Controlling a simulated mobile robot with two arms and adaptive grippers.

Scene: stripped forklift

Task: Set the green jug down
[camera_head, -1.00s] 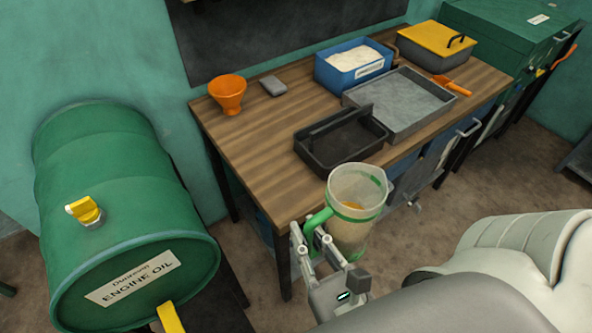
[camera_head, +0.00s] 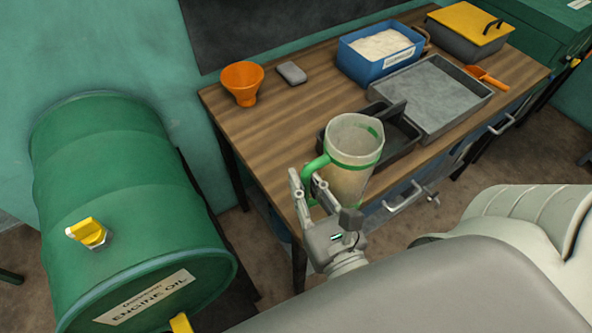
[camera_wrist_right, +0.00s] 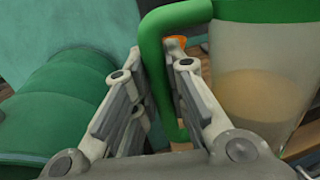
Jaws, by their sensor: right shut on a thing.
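The green jug (camera_head: 352,160) is a translucent pitcher with a green handle and green band. In the head view it is upright, in front of the black tray and over the front edge of the wooden workbench (camera_head: 272,141); I cannot tell if it touches the bench. My right gripper (camera_head: 312,186) is shut on the jug's handle, left of its body. In the right wrist view the gripper (camera_wrist_right: 165,100) has the green handle (camera_wrist_right: 172,25) between its fingers, and amber liquid shows in the jug (camera_wrist_right: 260,80). My left gripper is not in view.
A black divided tray (camera_head: 402,137) sits behind the jug. A grey tray (camera_head: 440,95), blue bin (camera_head: 378,50), orange funnel (camera_head: 242,83) and grey block (camera_head: 291,72) are on the bench. The bench's left front is bare.

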